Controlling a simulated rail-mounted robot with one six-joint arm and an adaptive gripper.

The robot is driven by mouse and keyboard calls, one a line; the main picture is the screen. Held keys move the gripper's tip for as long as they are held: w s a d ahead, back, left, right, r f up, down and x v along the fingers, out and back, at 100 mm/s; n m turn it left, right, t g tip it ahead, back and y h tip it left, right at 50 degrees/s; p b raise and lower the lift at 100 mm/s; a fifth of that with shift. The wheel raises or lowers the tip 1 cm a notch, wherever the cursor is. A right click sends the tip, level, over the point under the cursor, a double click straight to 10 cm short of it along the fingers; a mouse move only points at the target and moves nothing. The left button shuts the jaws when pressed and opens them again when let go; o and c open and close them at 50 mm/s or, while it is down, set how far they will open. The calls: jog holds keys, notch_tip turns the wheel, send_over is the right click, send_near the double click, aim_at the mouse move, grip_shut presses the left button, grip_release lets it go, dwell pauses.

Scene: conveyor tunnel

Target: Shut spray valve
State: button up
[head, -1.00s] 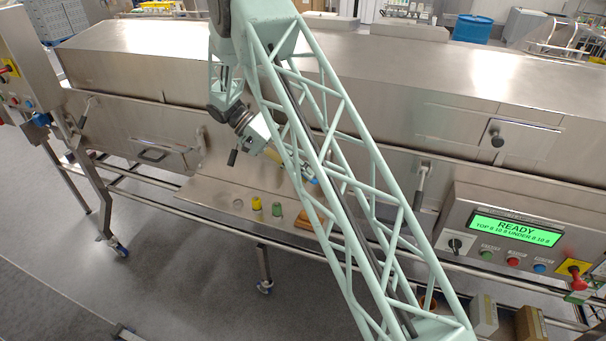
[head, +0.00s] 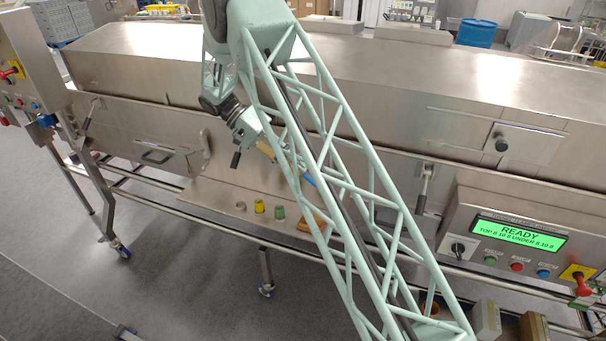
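My gripper (head: 268,147) points down and right in front of the tunnel's side panel, partly hidden behind my own lattice arm. Its fingers are too small and covered to tell open from shut. Just beyond it is a tan, bar-like piece (head: 291,163), and past that a small blue part (head: 309,180), seen between the lattice bars. I cannot tell whether the gripper touches them. I cannot tell for sure which part is the spray valve or how its handle is turned.
The long steel tunnel (head: 400,95) fills the middle. A shelf below it (head: 215,195) carries a yellow-capped piece (head: 259,206), a green one (head: 280,212) and a brown block (head: 308,222). A control box (head: 455,215) at right reads READY.

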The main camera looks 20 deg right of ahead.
jog(key=v, duration=0.7)
jog(key=shift+w+a+r, duration=0.1)
jog(key=shift+c, duration=0.3)
